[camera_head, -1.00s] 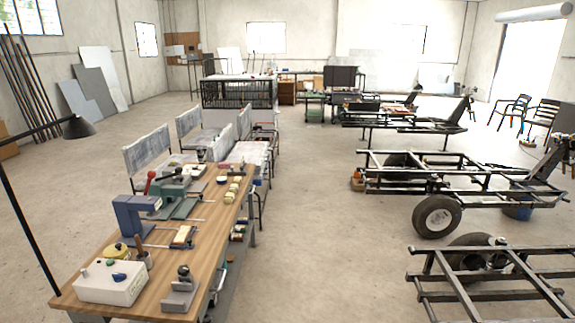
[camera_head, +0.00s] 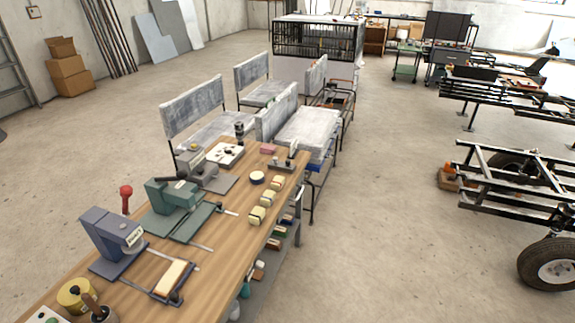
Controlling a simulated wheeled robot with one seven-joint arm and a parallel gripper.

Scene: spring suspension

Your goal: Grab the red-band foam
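Several small pale yellow foam-like blocks stand in a row along the right side of the wooden workbench (camera_head: 215,268). The near block (camera_head: 256,216), the middle block (camera_head: 267,199) and the far block (camera_head: 277,183) are apart from each other. They look banded, but the band colours are too small to tell, so I cannot say which has a red band. A larger cream block (camera_head: 173,277) lies in a dark holder closer to me. My gripper is not in view.
A blue-grey press (camera_head: 110,240), a green machine (camera_head: 175,205) and a grey machine (camera_head: 205,170) stand on the bench's left side. Grey padded seats (camera_head: 305,135) stand beyond it. Open floor (camera_head: 385,220) lies to the right, before a wheeled frame (camera_head: 510,185).

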